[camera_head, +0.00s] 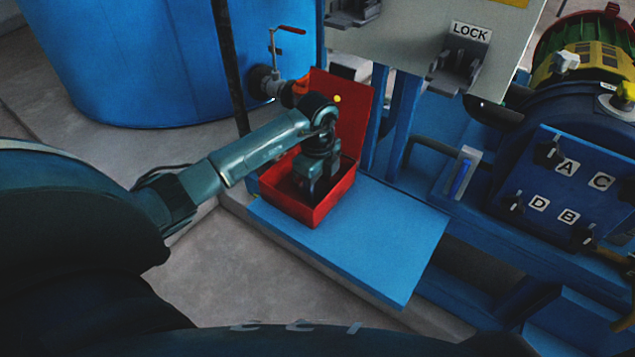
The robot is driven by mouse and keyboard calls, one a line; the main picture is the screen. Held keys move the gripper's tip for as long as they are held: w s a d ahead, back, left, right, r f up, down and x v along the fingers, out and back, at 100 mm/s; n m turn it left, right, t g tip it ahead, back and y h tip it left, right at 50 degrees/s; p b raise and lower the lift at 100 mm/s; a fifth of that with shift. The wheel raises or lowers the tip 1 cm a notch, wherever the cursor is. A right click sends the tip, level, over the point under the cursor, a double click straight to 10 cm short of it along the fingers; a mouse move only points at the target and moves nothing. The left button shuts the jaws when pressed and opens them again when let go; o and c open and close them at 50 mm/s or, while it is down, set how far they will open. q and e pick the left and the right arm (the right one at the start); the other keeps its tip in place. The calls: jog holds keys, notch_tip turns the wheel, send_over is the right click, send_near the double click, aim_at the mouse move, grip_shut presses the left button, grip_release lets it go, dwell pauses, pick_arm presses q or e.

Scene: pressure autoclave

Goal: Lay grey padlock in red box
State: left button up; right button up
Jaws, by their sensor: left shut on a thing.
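The red box (322,212) stands open on a blue platform, with its lid (352,112) raised at the back. My left gripper (311,188) points down into the box, between its walls. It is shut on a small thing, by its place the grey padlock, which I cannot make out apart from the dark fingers. Whether it touches the box floor is hidden. My right gripper is not in view.
The blue platform (385,240) has free room right of the box. A large blue tank (170,60), a valve with a red handle (290,31) and a dark upright pole (230,65) stand behind. A LOCK panel (400,30) and the autoclave (560,185) are at the right.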

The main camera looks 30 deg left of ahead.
aim_at(317, 187)
pick_arm(q)
jog(key=o, duration=1.1)
jog(key=shift+c, duration=0.2)
notch_tip(317, 187, up, 7)
jog(key=shift+f+p, duration=0.1)
jog(key=shift+p, duration=0.75)
jog(key=shift+r, duration=0.5)
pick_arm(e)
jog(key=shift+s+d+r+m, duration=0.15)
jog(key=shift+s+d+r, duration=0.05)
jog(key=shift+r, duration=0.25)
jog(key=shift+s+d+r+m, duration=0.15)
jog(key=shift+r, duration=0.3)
